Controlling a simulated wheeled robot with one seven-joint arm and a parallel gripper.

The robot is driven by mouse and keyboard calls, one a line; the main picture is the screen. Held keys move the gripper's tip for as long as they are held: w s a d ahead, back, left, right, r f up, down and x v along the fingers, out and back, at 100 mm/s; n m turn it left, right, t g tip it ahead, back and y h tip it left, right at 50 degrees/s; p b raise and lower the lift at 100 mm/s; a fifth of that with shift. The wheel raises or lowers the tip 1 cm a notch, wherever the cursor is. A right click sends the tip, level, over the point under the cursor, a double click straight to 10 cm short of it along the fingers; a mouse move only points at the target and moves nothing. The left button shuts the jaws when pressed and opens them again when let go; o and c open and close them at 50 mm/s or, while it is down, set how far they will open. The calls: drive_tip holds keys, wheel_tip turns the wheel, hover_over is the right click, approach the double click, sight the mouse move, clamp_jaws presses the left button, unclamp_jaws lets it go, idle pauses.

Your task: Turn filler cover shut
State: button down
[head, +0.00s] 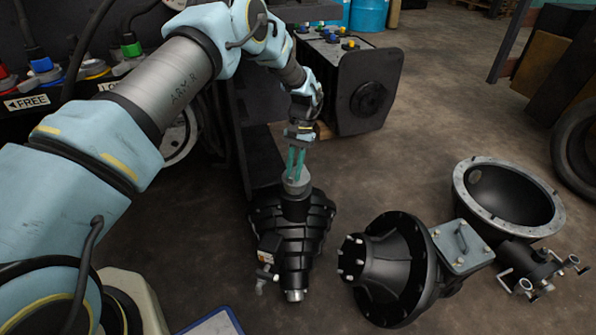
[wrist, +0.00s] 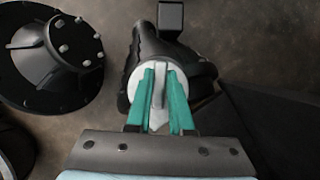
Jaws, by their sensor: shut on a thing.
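The filler cover (head: 297,183) is a pale grey round cap on top of the black ribbed housing (head: 290,235) on the floor. In the wrist view the cover (wrist: 152,84) shows as a light disc with a raised grip bar across its middle. My gripper (head: 296,172) comes down from above with its green fingers at the cover. In the wrist view the fingers (wrist: 160,92) stand on both sides of the raised bar and are shut on it. The fingers hide parts of the cover's rim, and I cannot tell how far it is turned.
A black bell-shaped housing with studs (head: 395,265) lies to the right. A dark box with knobs (head: 365,90) stands behind my gripper. Floor between these parts is clear.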

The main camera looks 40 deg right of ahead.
drive_tip(key=shift+w+m, duration=0.25)
drive_tip(key=shift+m, duration=0.25)
drive_tip(key=shift+a, duration=0.1)
drive_tip(key=c, duration=0.8)
unclamp_jaws()
drive_tip(key=v, duration=1.1)
drive_tip(key=shift+s, duration=0.15)
